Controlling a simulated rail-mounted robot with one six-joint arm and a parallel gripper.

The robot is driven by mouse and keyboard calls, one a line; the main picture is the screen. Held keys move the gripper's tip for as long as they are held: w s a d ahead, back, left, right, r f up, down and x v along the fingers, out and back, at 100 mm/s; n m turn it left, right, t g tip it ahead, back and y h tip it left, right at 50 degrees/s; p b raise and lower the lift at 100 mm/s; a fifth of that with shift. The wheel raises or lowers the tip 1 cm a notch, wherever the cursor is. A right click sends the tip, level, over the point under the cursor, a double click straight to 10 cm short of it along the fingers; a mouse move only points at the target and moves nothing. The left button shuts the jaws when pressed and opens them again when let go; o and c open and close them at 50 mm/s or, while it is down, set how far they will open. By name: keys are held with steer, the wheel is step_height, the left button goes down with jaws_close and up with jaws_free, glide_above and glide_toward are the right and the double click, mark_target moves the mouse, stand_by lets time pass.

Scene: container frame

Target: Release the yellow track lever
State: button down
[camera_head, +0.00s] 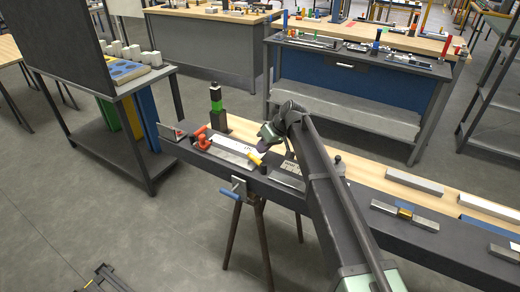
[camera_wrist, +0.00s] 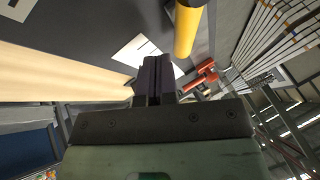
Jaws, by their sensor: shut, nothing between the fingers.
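The yellow track lever (camera_head: 256,158) is a short yellow rod with a dark end, tilted over the dark rail bench near its front edge. In the wrist view the yellow lever (camera_wrist: 187,32) shows large at the top, just right of and beyond my fingertips. My gripper (camera_wrist: 155,70) has its dark fingers together with nothing visible between them. In the head view my gripper (camera_head: 266,138) is small and partly hidden by my arm, close to the lever's upper right. The gripper appears apart from the lever; contact cannot be told.
Red-orange levers (camera_head: 202,140) stand left of the yellow one, also in the wrist view (camera_wrist: 197,80). A white plate (camera_head: 238,148) lies between. A green and black stack (camera_head: 216,108) stands behind. Metal blocks (camera_head: 404,214) lie on the bench at right. A clamp (camera_head: 238,188) hangs at the front edge.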

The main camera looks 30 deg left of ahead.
steer(key=shift+w+d+r, duration=0.2)
steer(key=shift+w, duration=0.35)
steer(key=shift+w+d+r, duration=0.15)
steer(key=shift+w+d, duration=0.05)
steer(key=shift+w, duration=0.35)
steer(key=p+v, duration=0.8)
steer(key=v, duration=0.2)
steer(key=shift+w+p, duration=0.3)
steer(key=shift+d+f, duration=0.1)
steer(key=shift+d, duration=0.05)
steer(key=s+d+f+m+t+h, duration=0.1)
steer(key=s+d+m, duration=0.3)
steer(key=s+d, duration=0.4)
steer(key=s+d+f+m+h, duration=0.1)
steer(key=s+d+m+h, duration=0.2)
steer(key=d, duration=1.9)
steer(key=s+d+f+m+t+h, duration=0.1)
steer(key=s+d+m, duration=0.5)
steer(key=s+d, duration=0.8)
steer(key=shift+d+m+t+h, duration=0.3)
steer(key=shift+d+h, duration=0.3)
steer(key=shift+d, duration=0.4)
steer(key=shift+a, duration=0.1)
